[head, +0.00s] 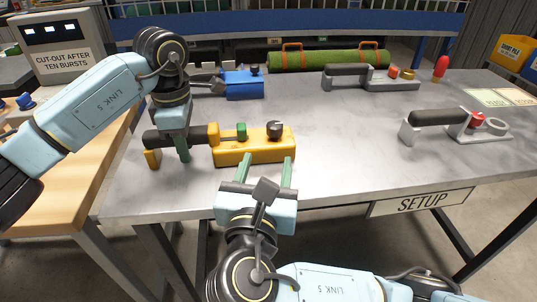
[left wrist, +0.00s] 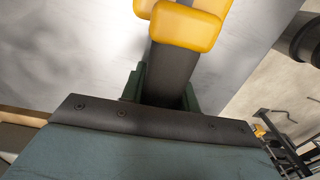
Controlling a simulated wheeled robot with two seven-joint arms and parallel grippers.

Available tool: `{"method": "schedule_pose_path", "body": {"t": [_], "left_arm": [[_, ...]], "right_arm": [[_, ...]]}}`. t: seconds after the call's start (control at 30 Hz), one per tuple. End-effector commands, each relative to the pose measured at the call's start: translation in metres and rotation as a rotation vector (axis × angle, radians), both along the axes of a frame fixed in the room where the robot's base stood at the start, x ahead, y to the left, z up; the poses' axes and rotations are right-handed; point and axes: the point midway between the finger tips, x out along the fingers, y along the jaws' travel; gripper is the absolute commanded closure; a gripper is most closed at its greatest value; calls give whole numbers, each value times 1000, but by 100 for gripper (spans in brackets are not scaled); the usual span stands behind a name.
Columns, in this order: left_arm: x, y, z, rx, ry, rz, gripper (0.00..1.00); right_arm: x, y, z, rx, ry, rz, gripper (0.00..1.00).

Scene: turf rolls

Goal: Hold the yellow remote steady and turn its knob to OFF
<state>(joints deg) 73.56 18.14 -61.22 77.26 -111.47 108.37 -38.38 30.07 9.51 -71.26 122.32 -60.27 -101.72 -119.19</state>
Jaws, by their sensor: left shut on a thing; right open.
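The yellow remote (head: 255,152) lies on the grey table, its dark handle (head: 160,138) pointing left. A dark knob (head: 274,130) and a green button (head: 241,131) sit on top of its body. My left gripper (head: 182,148) is shut on the handle. In the left wrist view the handle (left wrist: 172,78) runs between its green fingers, with a yellow end piece (left wrist: 185,27) beyond. My right gripper (head: 268,172) is open and empty, at the near side of the body below the knob. I cannot read the knob's setting.
A blue remote (head: 243,85) lies behind the yellow one. Two grey remotes with dark handles (head: 372,81) (head: 460,124) lie to the right. A green turf roll (head: 330,60) lies at the back edge. A SETUP sign (head: 422,202) hangs on the front edge. The table's middle is clear.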

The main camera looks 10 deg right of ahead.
Motion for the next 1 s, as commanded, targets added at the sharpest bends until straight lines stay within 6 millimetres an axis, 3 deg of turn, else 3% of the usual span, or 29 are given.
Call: {"method": "schedule_pose_path", "body": {"t": [0.33,0.37,0.57,0.87,1.0], "left_arm": [[-1,1,-5,5,8,2,100],[-1,1,-5,5,8,2,68],[-1,1,-3,3,5,1,44],[0,0,2,1,1,0,44],[0,0,18,0,-2,0,44]], "right_arm": [[-1,0,0,0,-1,0,48],[-1,0,0,0,-1,0,48],[-1,0,0,0,-1,-1,48],[-1,0,0,0,-1,-1,48],[-1,0,0,0,-1,-1,48]]}}
